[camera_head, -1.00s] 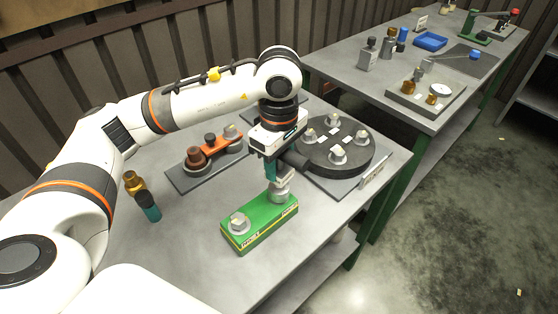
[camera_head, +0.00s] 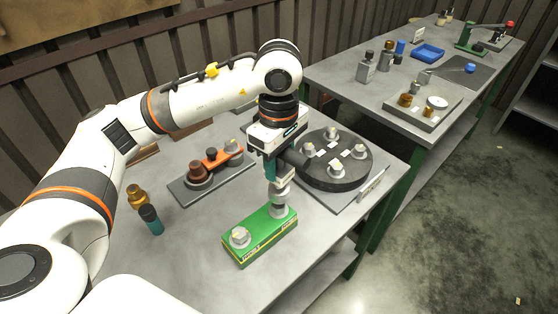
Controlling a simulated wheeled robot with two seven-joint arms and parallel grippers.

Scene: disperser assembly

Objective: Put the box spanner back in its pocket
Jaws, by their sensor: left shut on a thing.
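My left gripper (camera_head: 270,158) comes down from above and is shut on the box spanner, whose silver lower part (camera_head: 277,190) shows below the fingers. The spanner is upright over the right end of a green box (camera_head: 258,248). A silver nut-like piece (camera_head: 281,211) sits on that end, directly under the spanner. I cannot tell whether they touch. A silver hex nut (camera_head: 240,237) sits on the box's left end. The gripper hides the spanner's upper part. I cannot make out which opening is its pocket. My right gripper is not in view.
A dark round plate (camera_head: 335,178) with several hex bolts stands right behind the gripper. A grey tray with an orange link (camera_head: 216,158) lies behind left. A teal-and-black piece (camera_head: 151,220) and a brass piece (camera_head: 136,196) stand left. The table front is clear.

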